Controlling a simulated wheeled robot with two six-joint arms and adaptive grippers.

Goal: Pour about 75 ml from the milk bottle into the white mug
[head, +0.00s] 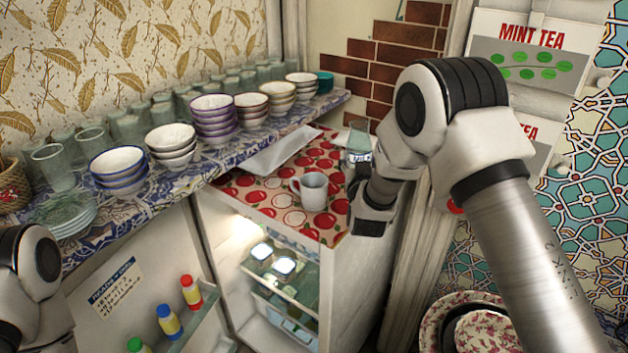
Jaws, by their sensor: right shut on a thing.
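The white mug (313,191) stands upright on the red apple-patterned cloth, with its handle to the left. The milk bottle (358,143), a clear glass shape with a pale label, shows just right of and behind the mug. My right gripper (362,174) is shut on the bottle; my own wrist covers much of the fingers and the bottle's lower part. I cannot tell whether the bottle touches the cloth. The bottle looks about upright, and the mug is apart from it. My left arm shows at the lower left edge, but its gripper is out of view.
A white rectangular tray (282,152) lies behind the mug. Stacked bowls (213,118) and several glasses crowd the shelf at left. An open fridge (283,290) stands below the cloth. Patterned plates (487,330) are at the lower right.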

